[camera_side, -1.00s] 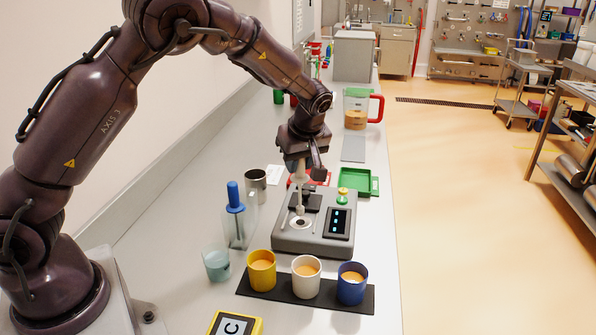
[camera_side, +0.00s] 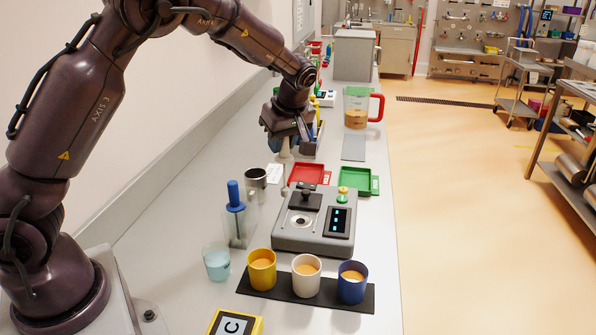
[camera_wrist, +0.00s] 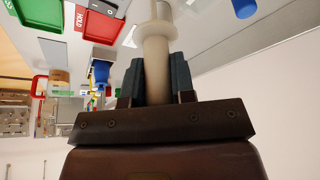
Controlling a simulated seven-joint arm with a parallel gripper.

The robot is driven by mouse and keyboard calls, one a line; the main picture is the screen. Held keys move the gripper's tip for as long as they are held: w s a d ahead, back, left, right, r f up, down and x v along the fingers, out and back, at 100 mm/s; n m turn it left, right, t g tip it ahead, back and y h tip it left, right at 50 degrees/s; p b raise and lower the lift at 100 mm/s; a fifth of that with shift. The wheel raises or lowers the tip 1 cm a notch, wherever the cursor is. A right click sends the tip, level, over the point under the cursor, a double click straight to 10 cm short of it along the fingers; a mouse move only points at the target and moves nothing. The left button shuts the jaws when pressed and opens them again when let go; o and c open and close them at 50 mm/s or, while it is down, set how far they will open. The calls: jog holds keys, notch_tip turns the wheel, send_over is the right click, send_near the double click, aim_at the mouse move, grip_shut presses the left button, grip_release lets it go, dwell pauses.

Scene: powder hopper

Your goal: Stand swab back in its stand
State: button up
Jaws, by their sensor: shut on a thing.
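My gripper (camera_side: 285,147) is shut on the pale swab (camera_side: 284,170), which hangs roughly upright below it. In the wrist view the swab's beige handle and collar (camera_wrist: 156,30) stand between the two dark fingers (camera_wrist: 156,75). The swab's lower end is near the grey metal cup (camera_side: 256,180), slightly to its right and apart from it in the picture. The cup's dark mouth is open and looks empty. I cannot tell for certain which holder is the swab's stand. A clear holder (camera_side: 239,226) with a blue-handled tool stands nearer the camera.
A red tray (camera_side: 308,173) and green tray (camera_side: 358,181) lie right of the swab. The grey device (camera_side: 313,240) is in front of them. Yellow, white and blue cups (camera_side: 306,278) stand on a dark mat. A jug (camera_side: 357,108) with a red handle is behind.

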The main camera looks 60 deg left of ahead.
jog(key=s+a+r+n+g, duration=0.2)
jog(key=s+a+n, duration=0.2)
jog(key=s+a, duration=0.35)
notch_tip(320, 180, down, 10)
jog(key=shift+w+a+r, duration=0.2)
jog(key=shift+w+a, duration=0.05)
jog(key=shift+w, duration=0.1)
jog(key=shift+f, duration=1.25)
